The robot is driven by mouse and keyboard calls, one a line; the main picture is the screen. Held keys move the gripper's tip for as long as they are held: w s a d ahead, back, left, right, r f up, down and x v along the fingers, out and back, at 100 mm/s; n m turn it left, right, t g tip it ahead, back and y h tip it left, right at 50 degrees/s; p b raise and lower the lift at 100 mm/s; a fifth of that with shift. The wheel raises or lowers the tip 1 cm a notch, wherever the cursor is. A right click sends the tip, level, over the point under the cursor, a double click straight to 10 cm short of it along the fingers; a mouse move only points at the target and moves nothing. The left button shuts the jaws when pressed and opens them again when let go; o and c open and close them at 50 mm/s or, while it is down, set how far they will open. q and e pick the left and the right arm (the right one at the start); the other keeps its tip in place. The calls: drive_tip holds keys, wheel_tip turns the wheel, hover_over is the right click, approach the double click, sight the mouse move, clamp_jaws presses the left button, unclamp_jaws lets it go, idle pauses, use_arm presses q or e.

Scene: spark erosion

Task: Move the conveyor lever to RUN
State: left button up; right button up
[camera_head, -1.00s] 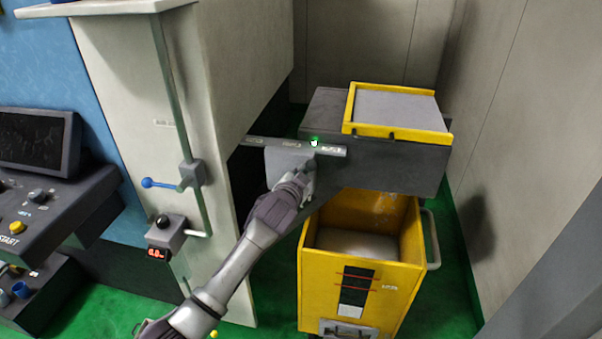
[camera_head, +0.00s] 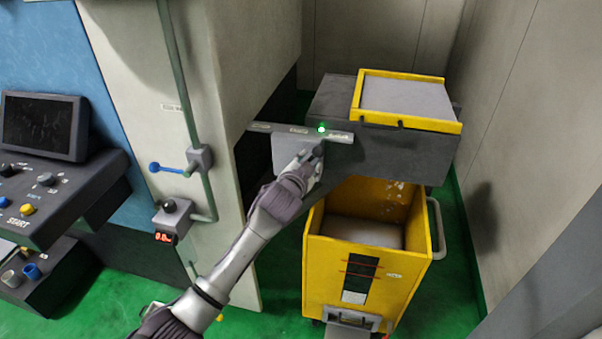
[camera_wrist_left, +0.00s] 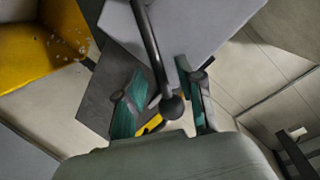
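The conveyor lever box (camera_head: 288,148) is light grey and sits under a label strip (camera_head: 275,130) with a lit green lamp (camera_head: 321,129). The strip's lettering is too small to read. My left gripper (camera_head: 312,158) is at the box's right side, hiding the lever there. In the left wrist view the lever (camera_wrist_left: 148,40) is a dark rod with a round knob (camera_wrist_left: 172,106). The left gripper's teal-padded fingers (camera_wrist_left: 158,97) stand apart, with the knob between them; whether either touches it is unclear. My right gripper is not in view.
A yellow cart (camera_head: 330,275) stands below the dark conveyor end (camera_head: 410,150), with pale material inside and bits above it. A blue-handled valve (camera_head: 170,168) and control panel (camera_head: 60,205) are at left. A wall bounds the right.

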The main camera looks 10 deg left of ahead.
use_arm(q)
drive_tip(key=v, duration=1)
drive_tip(key=shift+s, duration=0.3)
drive_tip(key=shift+a, duration=0.1)
drive_tip(key=s+a+f+n+g+b, duration=0.15)
drive_tip(key=s+f, duration=0.25)
drive_tip(key=f, duration=0.9)
drive_tip(key=s+a+f+g+y, duration=0.1)
drive_tip(key=s+a+f+g, duration=0.2)
drive_tip(key=f, duration=1.1)
drive_tip(key=s+a+f+n+g+b, duration=0.1)
drive_tip(key=s+f+g, duration=0.3)
drive_tip(key=f, duration=0.9)
drive_tip(key=s+a+f+n+g+b, duration=0.1)
drive_tip(key=s+a+f+n+g, duration=0.15)
drive_tip(key=s+f, duration=1.6)
drive_tip(key=s+a+f+g, duration=0.1)
drive_tip(key=s+f, duration=0.2)
drive_tip(key=s, duration=0.9)
drive_tip(key=s+a+f+n+g+b, duration=0.1)
drive_tip(key=s+f+g, duration=0.1)
drive_tip(key=s, duration=1)
drive_tip(key=shift+s+a+f+y, duration=0.2)
drive_tip(key=shift+a+f+y, duration=0.1)
drive_tip(key=shift+f, duration=0.4)
